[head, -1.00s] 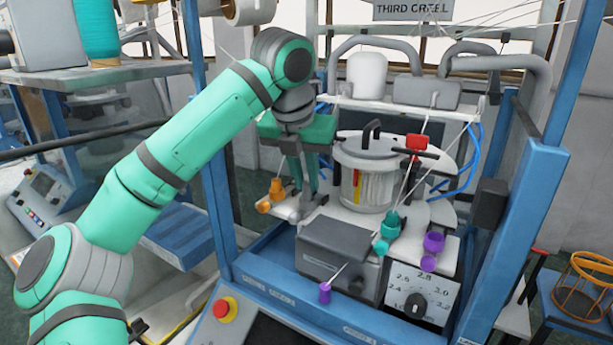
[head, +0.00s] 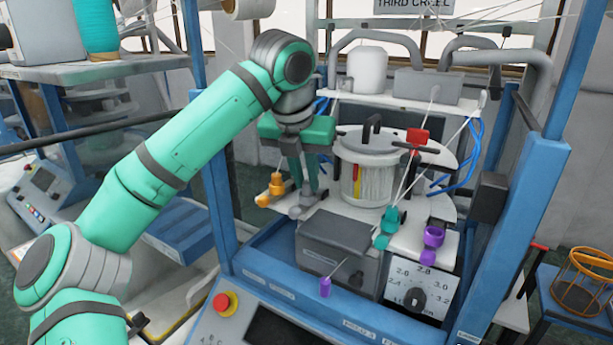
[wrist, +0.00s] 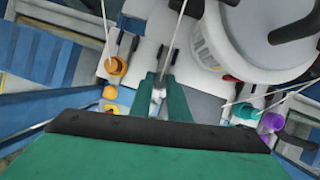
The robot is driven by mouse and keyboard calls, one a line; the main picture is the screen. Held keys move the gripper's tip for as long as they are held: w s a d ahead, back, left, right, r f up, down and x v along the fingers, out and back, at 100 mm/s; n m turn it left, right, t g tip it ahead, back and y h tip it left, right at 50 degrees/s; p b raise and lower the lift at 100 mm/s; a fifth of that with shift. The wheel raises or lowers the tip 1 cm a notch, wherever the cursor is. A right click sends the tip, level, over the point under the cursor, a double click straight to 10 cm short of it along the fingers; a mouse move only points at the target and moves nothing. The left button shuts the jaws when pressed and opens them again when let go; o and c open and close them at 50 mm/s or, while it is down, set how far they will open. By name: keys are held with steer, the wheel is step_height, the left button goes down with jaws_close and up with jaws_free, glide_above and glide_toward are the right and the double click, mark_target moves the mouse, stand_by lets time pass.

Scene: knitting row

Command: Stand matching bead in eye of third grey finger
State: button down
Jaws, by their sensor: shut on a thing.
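My gripper (head: 306,190) points down at the left part of the white plate, between the orange piece and the white drum. In the wrist view its teal fingers (wrist: 160,98) are closed on a small pale grey piece (wrist: 157,97), mostly hidden by the fingers. I cannot tell its exact shape. A grey finger-like part (head: 298,212) lies just below the fingertips; I cannot tell whether they touch. Orange (head: 276,184), teal (head: 390,215) and purple (head: 433,238) cup-like pieces stand along the plate's front. Another purple piece (head: 325,288) is on the blue front rail.
The white drum (head: 366,165) stands close right of my gripper. A dark grey box (head: 338,240) is in front. Blue posts (head: 210,170) flank the machine. A dial (head: 414,298) is at front right.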

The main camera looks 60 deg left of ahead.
steer(key=c, duration=1.6)
jaws_free()
steer(key=shift+r, duration=0.1)
steer(key=v, duration=1)
steer(key=shift+s+r, duration=0.15)
steer(key=shift+r, duration=0.1)
